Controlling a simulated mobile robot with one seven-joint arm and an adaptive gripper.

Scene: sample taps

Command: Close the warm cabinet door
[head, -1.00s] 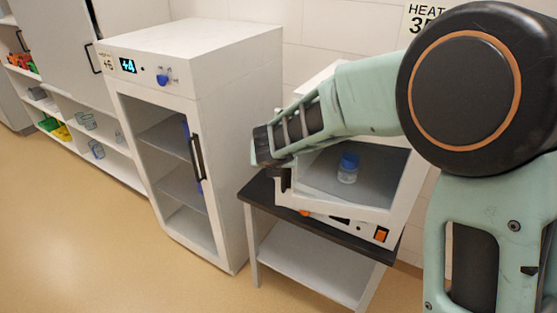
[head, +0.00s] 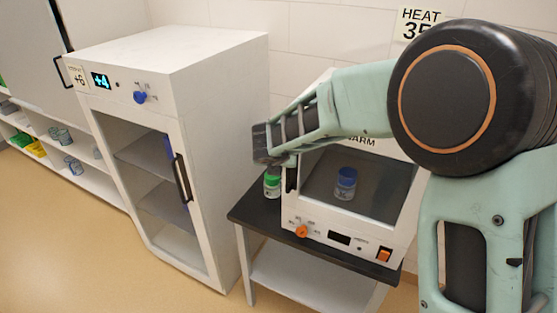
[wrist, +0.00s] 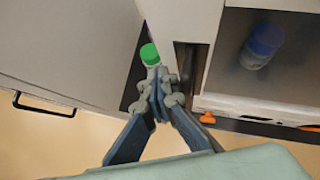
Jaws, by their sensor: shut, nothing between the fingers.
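The warm cabinet (head: 318,222) is a small white box labelled WARM, on a dark-topped table. Its glazed door (head: 374,222) looks flush with the front, or very nearly; I cannot see a gap. The dark handle (head: 291,178) is at the door's left edge and also shows in the wrist view (wrist: 186,62). A blue-capped bottle (head: 345,186) shows through the glass. My gripper (head: 262,158) is shut and empty beside the handle at the cabinet's front left corner. In the wrist view its fingertips (wrist: 158,82) are left of the handle; contact is unclear.
A green-capped bottle (head: 272,184) stands on the table (head: 250,211) left of the cabinet, close to my fingertips. A taller white cold cabinet (head: 210,165) with a glass door stands to the left. Open floor (head: 90,255) lies in front.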

